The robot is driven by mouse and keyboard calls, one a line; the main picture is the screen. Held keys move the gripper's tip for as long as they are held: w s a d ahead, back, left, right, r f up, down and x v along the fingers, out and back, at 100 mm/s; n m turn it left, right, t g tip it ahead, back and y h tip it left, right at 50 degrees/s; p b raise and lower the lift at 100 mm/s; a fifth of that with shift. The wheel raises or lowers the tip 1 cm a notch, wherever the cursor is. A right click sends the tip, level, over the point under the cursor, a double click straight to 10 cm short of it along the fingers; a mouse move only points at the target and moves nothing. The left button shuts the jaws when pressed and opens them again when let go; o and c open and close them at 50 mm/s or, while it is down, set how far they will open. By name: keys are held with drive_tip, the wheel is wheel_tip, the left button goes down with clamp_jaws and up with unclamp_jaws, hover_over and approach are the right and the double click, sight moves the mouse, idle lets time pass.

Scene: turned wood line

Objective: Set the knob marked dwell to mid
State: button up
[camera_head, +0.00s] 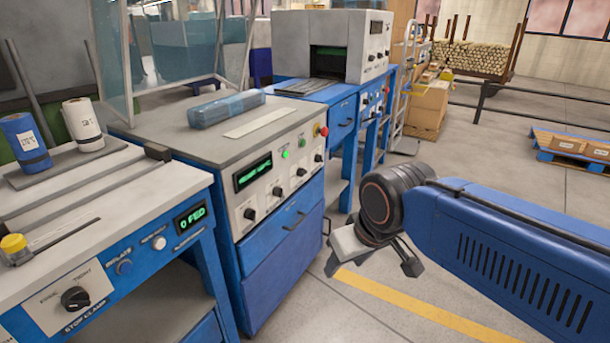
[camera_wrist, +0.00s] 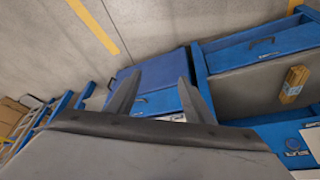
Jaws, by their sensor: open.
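A control panel (camera_head: 275,180) on the middle blue machine carries a green display (camera_head: 253,172), lit buttons and a row of several black knobs. One knob (camera_head: 250,214) is at the near end and another (camera_head: 277,191) is farther along. Their labels are too small to read, so I cannot tell which is dwell or how it is set. My gripper (camera_head: 372,264) is open and empty, out over the floor to the right of this panel and apart from it. In the wrist view its two fingers (camera_wrist: 157,88) stand apart, pointing toward blue cabinet fronts.
The near left bench has a large stop clamp knob (camera_head: 75,298) and a display (camera_head: 190,218). A red button (camera_head: 321,131) sits at the panel's far end. Open floor (camera_head: 450,235) lies right of the machines.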

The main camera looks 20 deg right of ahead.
sight(302, 173)
drive_tip(key=w+a+f+m+g+y, duration=0.35)
drive_tip(key=w+y, duration=0.25)
drive_tip(key=w, duration=0.3)
drive_tip(key=w+d+m+t+y, duration=0.25)
drive_tip(key=w+m+y, duration=0.25)
drive_tip(key=w, duration=0.7)
drive_tip(key=w+d+f+m+t, duration=0.2)
drive_tip(key=w+d+m+t, duration=0.25)
drive_tip(key=d, duration=0.45)
drive_tip(key=w+d+f+m+t+h, duration=0.1)
drive_tip(key=w+d+f+m+t, duration=0.15)
drive_tip(key=w+d, duration=0.4)
drive_tip(key=w+d+f+m+t, duration=0.1)
drive_tip(key=w+d+m+t, duration=0.3)
drive_tip(key=d, duration=0.6)
drive_tip(key=x, duration=1.7)
drive_tip(key=shift+d, duration=0.15)
drive_tip(key=shift+n, duration=0.25)
drive_tip(key=c, duration=1.1)
